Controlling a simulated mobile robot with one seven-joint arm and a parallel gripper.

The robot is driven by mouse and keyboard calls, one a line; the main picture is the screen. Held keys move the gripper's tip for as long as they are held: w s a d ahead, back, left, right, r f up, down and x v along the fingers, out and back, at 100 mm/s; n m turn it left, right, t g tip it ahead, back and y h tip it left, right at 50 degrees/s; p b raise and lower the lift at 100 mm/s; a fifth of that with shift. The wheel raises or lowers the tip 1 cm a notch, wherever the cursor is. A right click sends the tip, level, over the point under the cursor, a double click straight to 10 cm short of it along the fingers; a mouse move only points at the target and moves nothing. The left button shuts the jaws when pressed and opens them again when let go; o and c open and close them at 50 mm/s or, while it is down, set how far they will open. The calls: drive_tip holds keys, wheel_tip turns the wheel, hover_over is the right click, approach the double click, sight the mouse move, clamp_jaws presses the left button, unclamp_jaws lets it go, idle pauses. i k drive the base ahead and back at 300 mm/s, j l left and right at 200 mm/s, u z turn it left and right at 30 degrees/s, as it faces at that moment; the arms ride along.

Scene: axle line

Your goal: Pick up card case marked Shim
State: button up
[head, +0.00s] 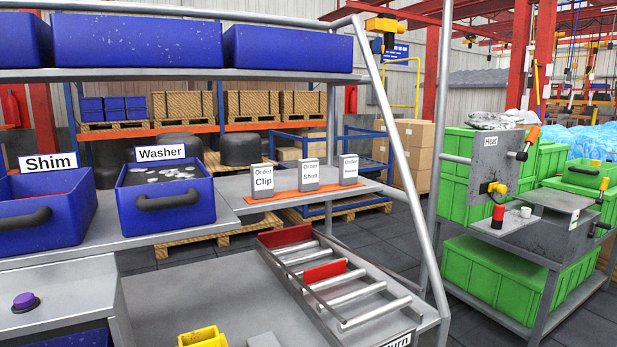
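The card case marked "Order Shim" (308,176) stands upright in the middle of a row of three on the metal shelf. It has a white face and a grey body. The case marked "Order Clip" (263,180) is to its left. A third case (348,170) is to its right, its lower word too small to read surely. The cases stand apart on orange-red strips. My gripper is not in view.
Blue bins labelled Shim (62,218) and Washer (166,205) stand left of the cases. Below is a roller rack (340,283) with red plates. A slanted grey post (398,150) rises at right. A purple button (24,300) and a cut-off yellow object (203,337) are low in view.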

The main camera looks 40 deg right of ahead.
sight(307, 168)
drive_tip(key=l+z, duration=0.1)
drive_tip(key=z, duration=0.35)
drive_tip(key=l+z, duration=0.1)
drive_tip(key=z, duration=0.3)
drive_tip(key=i+l+z, duration=0.1)
drive_tip(key=z, duration=0.35)
drive_tip(key=i+z, duration=0.1)
drive_tip(key=z, duration=0.35)
drive_tip(key=l+z, duration=0.1)
drive_tip(key=z, duration=0.35)
drive_tip(key=i+l, duration=0.1)
drive_tip(key=i, duration=0.25)
drive_tip(key=i+l, duration=0.15)
drive_tip(key=i, duration=0.2)
drive_tip(key=j+u, duration=0.05)
